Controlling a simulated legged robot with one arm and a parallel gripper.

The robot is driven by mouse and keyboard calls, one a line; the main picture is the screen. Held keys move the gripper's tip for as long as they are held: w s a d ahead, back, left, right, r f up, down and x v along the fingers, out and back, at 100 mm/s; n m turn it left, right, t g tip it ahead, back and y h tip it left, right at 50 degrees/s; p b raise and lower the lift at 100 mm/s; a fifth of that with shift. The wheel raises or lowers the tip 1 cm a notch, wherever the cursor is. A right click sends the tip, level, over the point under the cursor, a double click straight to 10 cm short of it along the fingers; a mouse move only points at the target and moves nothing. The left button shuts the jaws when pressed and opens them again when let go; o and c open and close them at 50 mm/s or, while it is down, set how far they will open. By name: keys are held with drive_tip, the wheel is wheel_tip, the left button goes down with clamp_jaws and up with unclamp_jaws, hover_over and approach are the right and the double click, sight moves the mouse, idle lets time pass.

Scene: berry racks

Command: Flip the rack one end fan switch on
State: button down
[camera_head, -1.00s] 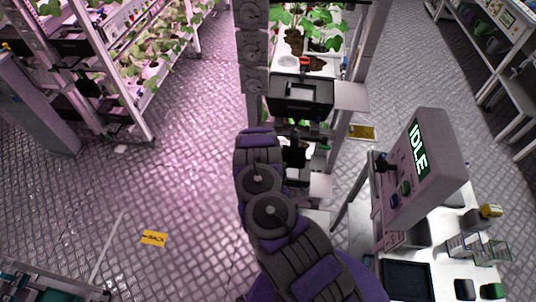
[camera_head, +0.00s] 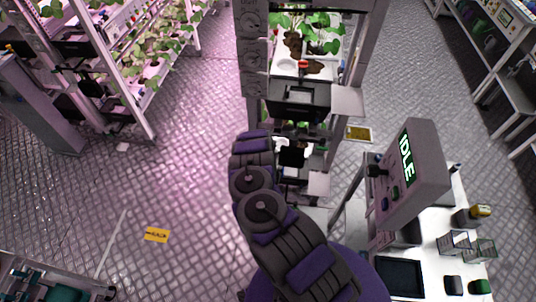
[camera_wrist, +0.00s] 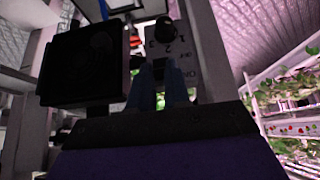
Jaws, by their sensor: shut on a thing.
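In the wrist view, my gripper (camera_wrist: 166,88) has its narrow bluish fingers close together at a pale switch panel (camera_wrist: 187,72). The panel has a dark round knob (camera_wrist: 164,30) with numbers around it and small on/off lettering. The fingertips are shut on the small dark fan switch (camera_wrist: 159,68) below the knob; the fingers hide most of it, so its on or off position cannot be told. In the head view, the rack end (camera_head: 256,85) stands ahead of my arm, and the arm and rack parts largely hide the fingers.
A black box (camera_wrist: 85,65) is close left of the fingers; a black box (camera_head: 300,97) also shows on the rack in the head view. A grey console reading IDLE (camera_head: 412,170) stands right. Plant racks (camera_head: 130,70) stand left. The floor at left (camera_head: 180,200) is mostly open.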

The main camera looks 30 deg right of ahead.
drive_tip(key=shift+w+r, duration=0.15)
drive_tip(key=shift+w, duration=0.05)
drive_tip(key=c, duration=1.1)
unclamp_jaws()
drive_tip(key=shift+s, duration=0.1)
drive_tip(key=p+v, duration=0.4)
drive_tip(key=v, duration=1.3)
drive_tip(key=shift+s+a, duration=0.15)
